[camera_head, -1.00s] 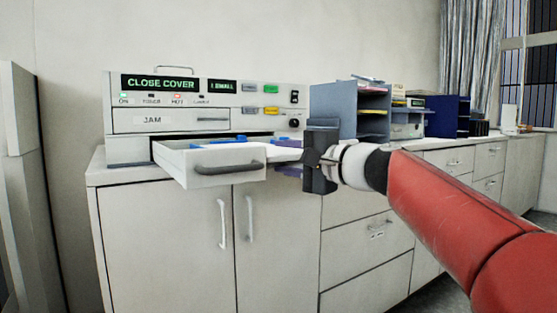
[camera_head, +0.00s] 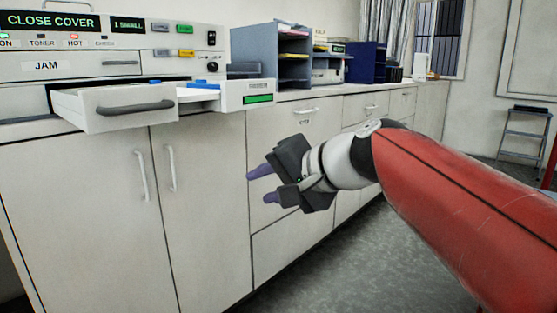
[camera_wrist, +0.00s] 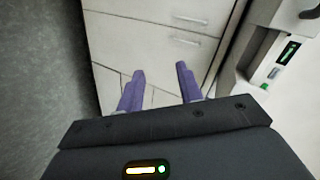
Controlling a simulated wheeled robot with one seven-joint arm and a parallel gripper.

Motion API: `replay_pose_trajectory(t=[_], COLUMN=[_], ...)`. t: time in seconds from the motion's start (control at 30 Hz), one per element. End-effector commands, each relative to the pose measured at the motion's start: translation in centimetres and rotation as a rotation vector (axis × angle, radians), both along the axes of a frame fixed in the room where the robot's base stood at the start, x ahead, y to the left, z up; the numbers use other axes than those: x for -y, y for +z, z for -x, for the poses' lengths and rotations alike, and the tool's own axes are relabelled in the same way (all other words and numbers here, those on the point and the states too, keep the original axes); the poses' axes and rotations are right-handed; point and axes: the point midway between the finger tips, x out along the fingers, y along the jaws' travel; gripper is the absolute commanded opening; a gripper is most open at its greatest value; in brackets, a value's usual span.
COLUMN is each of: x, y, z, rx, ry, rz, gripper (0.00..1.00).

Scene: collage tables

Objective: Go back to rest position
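My gripper (camera_head: 259,186) is in front of the lower cabinets, below the counter edge and right of the pulled-out drawer. Its two purple fingers are apart with nothing between them. In the wrist view my gripper (camera_wrist: 160,82) also shows open and empty, with cabinet fronts beyond the fingers. My red arm reaches in from the right. The machine (camera_head: 130,50) on the counter shows "CLOSE COVER" and a "JAM" label. Its white drawer (camera_head: 115,108) is pulled out, with blue items partly visible inside.
A panel with a green display (camera_head: 257,98) sticks out beside the drawer. A grey shelf unit (camera_head: 270,55) and blue binders (camera_head: 366,62) stand on the counter. A step ladder (camera_head: 523,135) stands at the far right. The floor (camera_head: 345,260) in front of the cabinets is clear.

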Motion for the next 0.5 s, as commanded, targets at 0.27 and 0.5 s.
replay_pose_trajectory(t=[0.27, 0.5], x=[11.3, 17.6], y=[-14.7, -22.4], z=[10.4, 16.7], rx=[-0.029, -0.071], ry=[-0.027, 0.016], rz=[0.595, 0.923], gripper=[0.36, 0.36])
